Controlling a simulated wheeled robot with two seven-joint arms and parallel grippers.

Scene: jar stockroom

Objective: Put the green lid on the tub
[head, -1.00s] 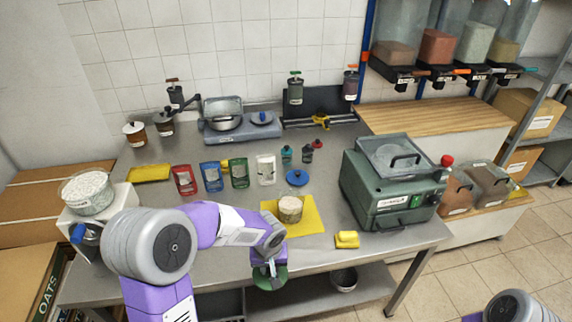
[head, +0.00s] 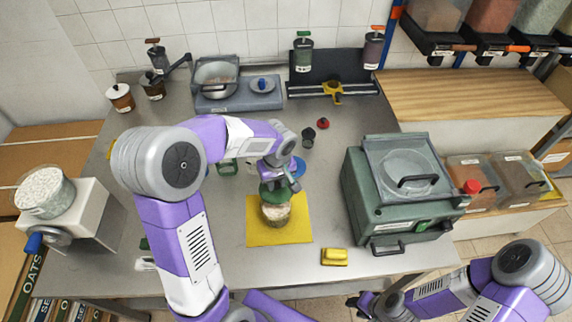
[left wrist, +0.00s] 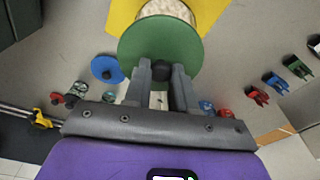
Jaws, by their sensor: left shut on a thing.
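The tub (head: 277,218), clear with pale contents, stands upright on a yellow mat (head: 300,232). My left gripper (head: 280,184) is shut on the dark knob of the green lid (head: 268,196), holding it at the tub's top. In the left wrist view the green lid (left wrist: 150,38) overlaps the tub (left wrist: 168,8) but sits off to one side, with some contents showing past its edge. I cannot tell whether lid and rim touch. My right gripper (head: 363,302) is low at the table's front, away from the tub; its fingers are too small to read.
A blue lid (left wrist: 106,69) lies on the table behind the tub. A yellow block (head: 334,257) lies at the front right, and a green machine (head: 400,195) stands on the right.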

